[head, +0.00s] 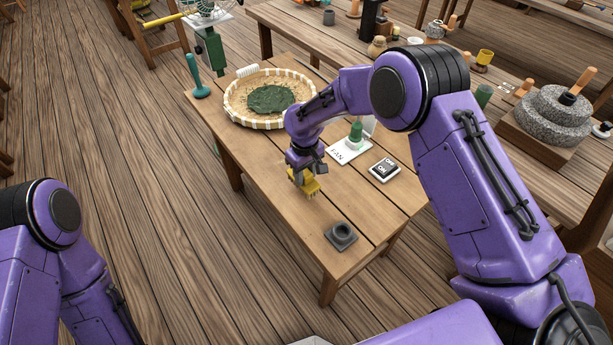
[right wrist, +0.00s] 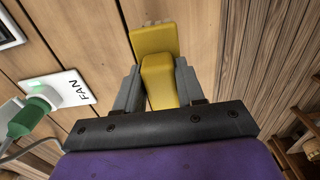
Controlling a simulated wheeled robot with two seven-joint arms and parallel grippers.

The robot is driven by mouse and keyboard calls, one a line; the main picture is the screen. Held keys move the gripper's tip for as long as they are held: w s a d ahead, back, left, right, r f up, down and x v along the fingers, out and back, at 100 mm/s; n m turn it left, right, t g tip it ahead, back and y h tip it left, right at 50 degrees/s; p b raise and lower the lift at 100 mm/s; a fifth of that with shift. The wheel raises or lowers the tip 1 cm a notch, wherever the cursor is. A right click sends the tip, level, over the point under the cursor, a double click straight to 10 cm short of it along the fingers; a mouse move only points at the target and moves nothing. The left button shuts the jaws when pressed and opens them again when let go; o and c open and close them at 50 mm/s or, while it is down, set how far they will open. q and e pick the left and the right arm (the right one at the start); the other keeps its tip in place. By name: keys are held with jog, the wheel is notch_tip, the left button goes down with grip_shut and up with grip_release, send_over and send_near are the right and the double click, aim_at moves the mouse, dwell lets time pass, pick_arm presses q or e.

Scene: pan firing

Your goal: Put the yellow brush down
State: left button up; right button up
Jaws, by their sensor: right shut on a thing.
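The yellow brush (head: 305,184) is in my right gripper, over the left-middle part of the small wooden table (head: 220,128). In the right wrist view the brush (right wrist: 157,75) stands between the two grey fingers, with its wider yellow part beyond them. My right gripper (right wrist: 158,88) is shut on it; in the head view the gripper (head: 306,172) points down. I cannot tell whether the brush touches the table top. My left arm shows at the lower left of the head view, but its gripper is out of view.
A round basket (head: 233,108) with dark green leaves stands at the table's back. A green tool (head: 197,78) stands left of it. A FAN card (head: 344,153) with a green-topped object, an ON switch (head: 384,169) and a dark grey holder (head: 341,235) lie right and front. Table between is bare.

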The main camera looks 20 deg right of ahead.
jog(key=f, duration=0.3)
jog(key=shift+w+d+f+p, duration=0.3)
jog(key=shift+w+d+p, duration=0.05)
jog(key=shift+d, duration=0.05)
jog(key=shift+f, duration=0.3)
jog(key=shift+f, duration=0.2)
jog(key=o, duration=1)
jog(key=shift+r, duration=0.2)
notch_tip(320, 180, up, 12)
jog(key=shift+r+b, duration=0.1)
jog(key=shift+b, duration=0.9)
